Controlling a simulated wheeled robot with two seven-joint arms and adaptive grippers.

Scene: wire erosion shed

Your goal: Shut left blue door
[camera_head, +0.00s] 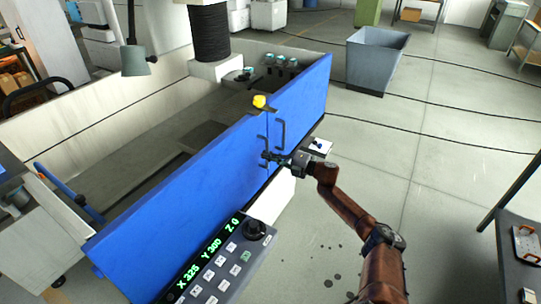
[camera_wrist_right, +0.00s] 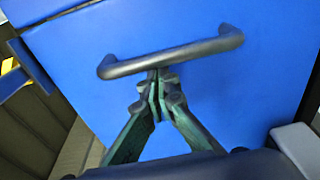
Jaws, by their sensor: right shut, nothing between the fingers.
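The left blue door (camera_head: 190,205) is a long upright panel along the front of the machine tank. Its inner end stands beside the right blue door (camera_head: 305,98); any small gap between them is hard to tell. The left door has a dark vertical bar handle (camera_head: 263,150) near that end. My right gripper (camera_head: 267,156) is shut and empty at the lower part of this handle. In the right wrist view, the closed fingertips (camera_wrist_right: 158,78) lie close to a dark bar handle (camera_wrist_right: 170,58) on a blue panel; contact is uncertain. My left gripper is out of view.
A control panel (camera_head: 222,262) with green digits stands in front of the left door. A yellow knob (camera_head: 259,101) sits above the door junction. A grey bin (camera_head: 376,60) stands at the back right. The floor (camera_head: 440,150) right of the doors is mostly clear.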

